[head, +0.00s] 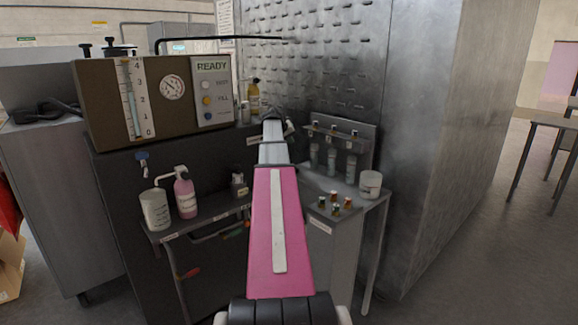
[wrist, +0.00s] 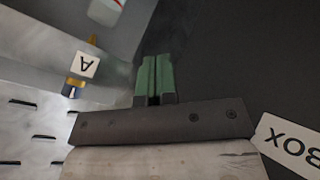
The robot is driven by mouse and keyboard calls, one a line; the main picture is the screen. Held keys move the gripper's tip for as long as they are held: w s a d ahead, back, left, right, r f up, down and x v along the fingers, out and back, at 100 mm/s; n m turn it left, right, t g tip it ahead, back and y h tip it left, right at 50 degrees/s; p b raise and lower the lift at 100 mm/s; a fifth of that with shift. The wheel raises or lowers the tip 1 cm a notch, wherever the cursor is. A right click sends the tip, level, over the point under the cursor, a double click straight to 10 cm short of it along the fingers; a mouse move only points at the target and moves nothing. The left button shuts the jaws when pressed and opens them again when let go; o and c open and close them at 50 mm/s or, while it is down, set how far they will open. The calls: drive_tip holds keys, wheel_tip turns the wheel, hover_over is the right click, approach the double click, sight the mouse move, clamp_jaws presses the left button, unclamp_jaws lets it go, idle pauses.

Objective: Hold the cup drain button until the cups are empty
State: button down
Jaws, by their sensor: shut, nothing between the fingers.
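My gripper shows in the wrist view (wrist: 155,80), its two green fingers pressed together with nothing between them. They point over a dark surface. In the head view my pink arm hides the gripper. Three upright clear cups (head: 332,160) stand under a metal rack at the back of the bench, right of my arm; their liquid level is too small to tell. A brown panel (head: 105,100) at the left has a READY screen (head: 211,67) and a column of small round buttons (head: 206,100). I cannot pick out the cup drain button.
The wrist view shows an "A" tag (wrist: 86,65) at left and a "BOX" label (wrist: 290,145) at right. Small vials (head: 334,204) and a white tub (head: 371,185) stand on the right bench. A pink bottle (head: 186,197) and a white container (head: 155,209) stand left.

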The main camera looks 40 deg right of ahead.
drive_tip(key=shift+f, duration=4.4)
drive_tip(key=shift+f, duration=0.15)
drive_tip(key=shift+f, duration=0.25)
drive_tip(key=shift+f, duration=0.55)
idle(1.9)
drive_tip(key=shift+r, duration=0.95)
